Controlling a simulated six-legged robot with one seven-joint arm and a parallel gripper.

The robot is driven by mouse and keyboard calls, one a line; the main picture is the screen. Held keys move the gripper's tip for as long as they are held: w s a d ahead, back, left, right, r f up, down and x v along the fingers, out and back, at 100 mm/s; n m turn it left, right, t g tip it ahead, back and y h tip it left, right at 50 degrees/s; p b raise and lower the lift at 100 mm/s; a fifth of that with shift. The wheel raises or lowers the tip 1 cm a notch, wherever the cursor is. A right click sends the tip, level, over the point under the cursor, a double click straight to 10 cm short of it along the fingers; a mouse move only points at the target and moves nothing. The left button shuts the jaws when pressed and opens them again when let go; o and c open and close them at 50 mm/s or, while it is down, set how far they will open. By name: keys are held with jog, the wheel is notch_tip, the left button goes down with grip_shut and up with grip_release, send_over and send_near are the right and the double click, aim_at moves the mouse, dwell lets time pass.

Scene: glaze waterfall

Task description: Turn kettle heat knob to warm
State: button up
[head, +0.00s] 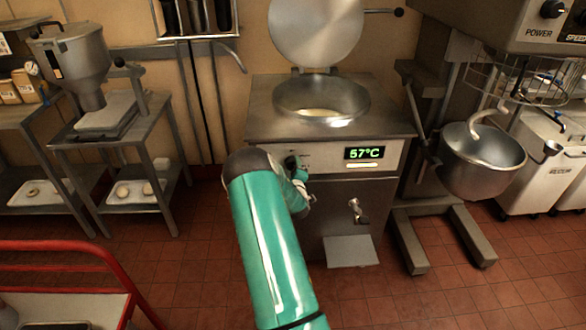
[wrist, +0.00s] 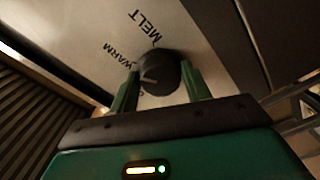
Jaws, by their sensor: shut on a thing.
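The kettle (head: 260,125) is a steel cabinet with a round bowl, its lid raised, and a green display reading 57°C. Its black heat knob (wrist: 165,68) shows in the wrist view on a pale panel lettered WARM and MELT. A light mark on the knob's left side points left and slightly down, below the WARM lettering; another label there is mostly hidden by a finger. My gripper (wrist: 160,74) has one green finger on each side of the knob and is shut on it. In the head view my arm partly hides the knob.
A drain tap (head: 355,209) and a small shelf (head: 350,251) stick out below the kettle's front. A mixer with a steel bowl (head: 482,165) stands at right. A side table (head: 70,150) is at left, and a red-railed cart (head: 60,246) is at near left.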

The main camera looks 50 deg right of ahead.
dwell(0.3)
jog(key=o, duration=0.9)
jog(key=v, duration=1.3)
jog(key=shift+s+a, duration=0.25)
jog(key=shift+s, duration=0.1)
